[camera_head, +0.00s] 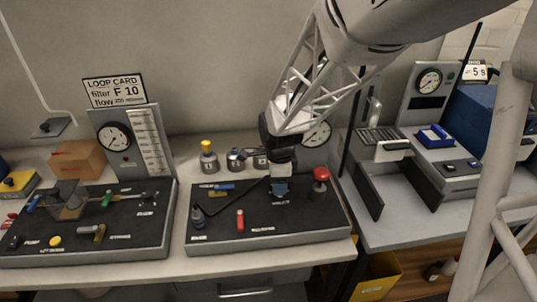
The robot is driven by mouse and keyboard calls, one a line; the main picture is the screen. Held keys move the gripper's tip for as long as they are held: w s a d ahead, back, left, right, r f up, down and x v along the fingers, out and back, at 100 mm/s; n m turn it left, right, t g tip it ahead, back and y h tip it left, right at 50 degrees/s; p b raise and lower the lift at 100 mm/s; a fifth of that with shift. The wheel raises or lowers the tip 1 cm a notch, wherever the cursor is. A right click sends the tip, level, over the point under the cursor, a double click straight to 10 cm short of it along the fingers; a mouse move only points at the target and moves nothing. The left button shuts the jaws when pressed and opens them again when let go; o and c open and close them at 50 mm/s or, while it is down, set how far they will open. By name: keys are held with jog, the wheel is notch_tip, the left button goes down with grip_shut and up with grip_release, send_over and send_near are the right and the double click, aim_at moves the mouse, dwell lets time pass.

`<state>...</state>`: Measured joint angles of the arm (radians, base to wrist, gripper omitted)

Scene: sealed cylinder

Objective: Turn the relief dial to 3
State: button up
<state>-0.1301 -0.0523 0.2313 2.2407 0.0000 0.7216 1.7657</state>
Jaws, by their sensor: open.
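My gripper (281,176) is over the back of the middle black panel (275,215), pointing down, with its jaws open. A small blue part (280,188) shows right below the jaws, with a label under it too small to read. Whether the jaws are around it or only above it cannot be told. I cannot tell for sure which control is the relief dial, and no dial numbers are readable. A red knob (321,175) stands upright to the right of the gripper. A red lever (240,219) and a small dark knob (198,214) are nearer the front.
A thin black bent rod (232,198) crosses the middle panel. Several small valves, one yellow-topped (208,158), stand behind it. A gauge (316,132) is partly behind my arm. The left panel (88,220) carries several levers. Grey machines (440,165) stand at right.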

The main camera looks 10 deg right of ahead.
jog(key=shift+f, duration=0.45)
jog(key=c, duration=0.9)
jog(key=shift+c, duration=0.2)
